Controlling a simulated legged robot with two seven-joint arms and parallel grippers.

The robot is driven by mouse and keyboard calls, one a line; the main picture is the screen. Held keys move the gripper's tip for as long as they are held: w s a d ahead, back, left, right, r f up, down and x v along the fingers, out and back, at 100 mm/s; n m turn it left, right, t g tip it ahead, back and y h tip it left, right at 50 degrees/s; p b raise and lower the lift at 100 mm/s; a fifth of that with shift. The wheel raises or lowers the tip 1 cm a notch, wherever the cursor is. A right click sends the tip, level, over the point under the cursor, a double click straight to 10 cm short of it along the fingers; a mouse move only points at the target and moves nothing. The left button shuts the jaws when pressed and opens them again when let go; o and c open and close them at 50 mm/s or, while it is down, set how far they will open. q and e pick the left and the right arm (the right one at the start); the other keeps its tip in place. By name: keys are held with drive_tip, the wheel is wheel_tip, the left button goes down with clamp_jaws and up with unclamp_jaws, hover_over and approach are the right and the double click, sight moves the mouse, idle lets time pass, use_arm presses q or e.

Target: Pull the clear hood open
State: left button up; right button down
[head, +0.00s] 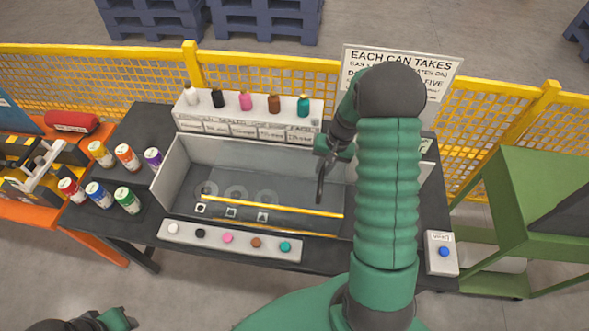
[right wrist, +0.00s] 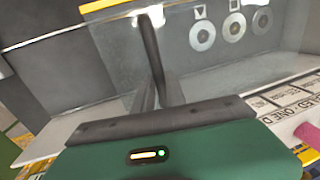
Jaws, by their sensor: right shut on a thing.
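The clear hood (head: 270,192) is a see-through panel with a yellow edge strip, lying over the grey box (head: 170,172) on the dark table. It also shows in the right wrist view (right wrist: 195,65). My right gripper (head: 320,190) is over the right part of the hood, its dark fingers pointing down. In the right wrist view the fingers (right wrist: 152,50) are together against the hood; the exact grip point is hard to see. My left gripper (head: 118,318) is partly in view at the bottom left, away from the table, and its fingers are unclear.
A white rack (head: 250,108) with coloured bottles stands behind the box. Several cans (head: 126,156) stand at left. A strip of coloured buttons (head: 230,241) lies in front. A blue-button box (head: 442,254) is at right. A yellow fence (head: 110,75) runs behind.

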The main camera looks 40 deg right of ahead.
drive_tip(key=s+d+b, duration=0.3)
drive_tip(key=s+d, duration=1.3)
drive_tip(key=s, duration=0.4)
drive_tip(key=shift+s+d+f, duration=0.15)
drive_tip(key=shift+s+d, duration=0.1)
drive_tip(key=shift+d, duration=0.15)
drive_tip(key=c, duration=1.6)
unclamp_jaws()
drive_tip(key=shift+o, duration=1.1)
drive_tip(key=shift+r, duration=0.2)
drive_tip(key=shift+r, duration=0.1)
